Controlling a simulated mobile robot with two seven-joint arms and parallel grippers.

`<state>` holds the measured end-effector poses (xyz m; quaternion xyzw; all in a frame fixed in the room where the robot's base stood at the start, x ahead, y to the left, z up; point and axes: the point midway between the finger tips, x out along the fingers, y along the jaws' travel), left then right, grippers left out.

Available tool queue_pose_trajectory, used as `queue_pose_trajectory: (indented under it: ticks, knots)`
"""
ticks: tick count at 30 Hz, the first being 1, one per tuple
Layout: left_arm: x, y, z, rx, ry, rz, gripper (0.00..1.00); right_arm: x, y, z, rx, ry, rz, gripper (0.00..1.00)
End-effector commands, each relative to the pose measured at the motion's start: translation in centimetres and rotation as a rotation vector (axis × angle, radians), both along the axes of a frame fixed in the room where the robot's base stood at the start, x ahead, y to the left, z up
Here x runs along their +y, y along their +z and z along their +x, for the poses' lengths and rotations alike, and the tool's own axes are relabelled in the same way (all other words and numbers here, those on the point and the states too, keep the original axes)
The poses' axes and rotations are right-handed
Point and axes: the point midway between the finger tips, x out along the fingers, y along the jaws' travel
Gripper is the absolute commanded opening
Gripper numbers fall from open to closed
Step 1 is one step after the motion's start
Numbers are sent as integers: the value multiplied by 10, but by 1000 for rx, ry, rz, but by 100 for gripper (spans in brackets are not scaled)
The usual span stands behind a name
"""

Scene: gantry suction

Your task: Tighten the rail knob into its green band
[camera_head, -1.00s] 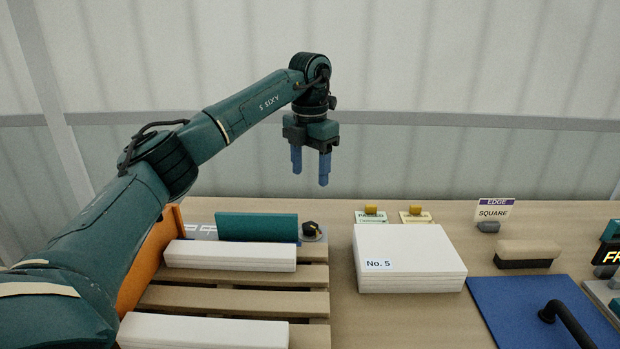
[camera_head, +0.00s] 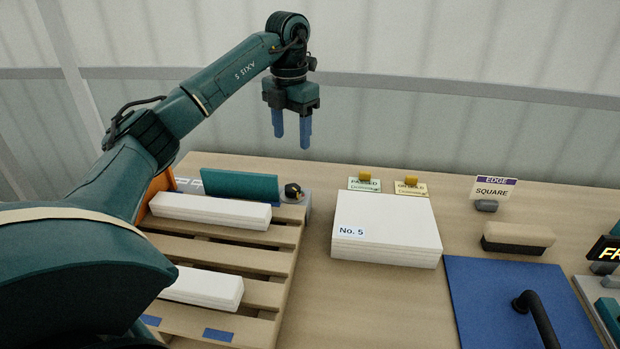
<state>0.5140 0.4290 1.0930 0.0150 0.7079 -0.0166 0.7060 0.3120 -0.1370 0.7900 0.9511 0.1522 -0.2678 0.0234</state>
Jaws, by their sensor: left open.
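The rail knob (camera_head: 292,191) is small and black, with a yellowish spot, at the right end of the teal rail (camera_head: 240,185) at the back of the pallet. Its green band is too small to make out. My left gripper (camera_head: 292,141) is open and empty, fingers pointing down, in the air above and behind the knob in the picture, clear of it.
White bars (camera_head: 210,210) lie on the wooden pallet (camera_head: 225,255). A white stack marked No. 5 (camera_head: 390,225) stands right of it. Further right are an eraser-like block (camera_head: 517,238), an EDGE SQUARE sign (camera_head: 494,188) and a blue board (camera_head: 505,300) with a black handle (camera_head: 538,318).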

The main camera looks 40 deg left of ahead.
Motion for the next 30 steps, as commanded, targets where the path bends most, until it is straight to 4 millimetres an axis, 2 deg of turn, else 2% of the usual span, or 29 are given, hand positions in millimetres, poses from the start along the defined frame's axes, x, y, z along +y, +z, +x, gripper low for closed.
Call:
queue_pose_trajectory:
  ticks: [5,8,21,24,30]
  knots:
    - [5,-2,-5,0,11,5,57,0,0,0,3,3,-2,50]
    - [5,-11,-5,1,11,5,57,1,-1,-1,5,5,-1,50]
    - [5,-98,-6,3,11,4,57,2,-4,-9,30,4,-2,50]
    - [5,-112,-5,3,12,3,57,1,-4,-10,33,1,-2,50]
    - [5,-128,-5,-1,11,3,57,0,-5,-8,34,-5,-2,50]
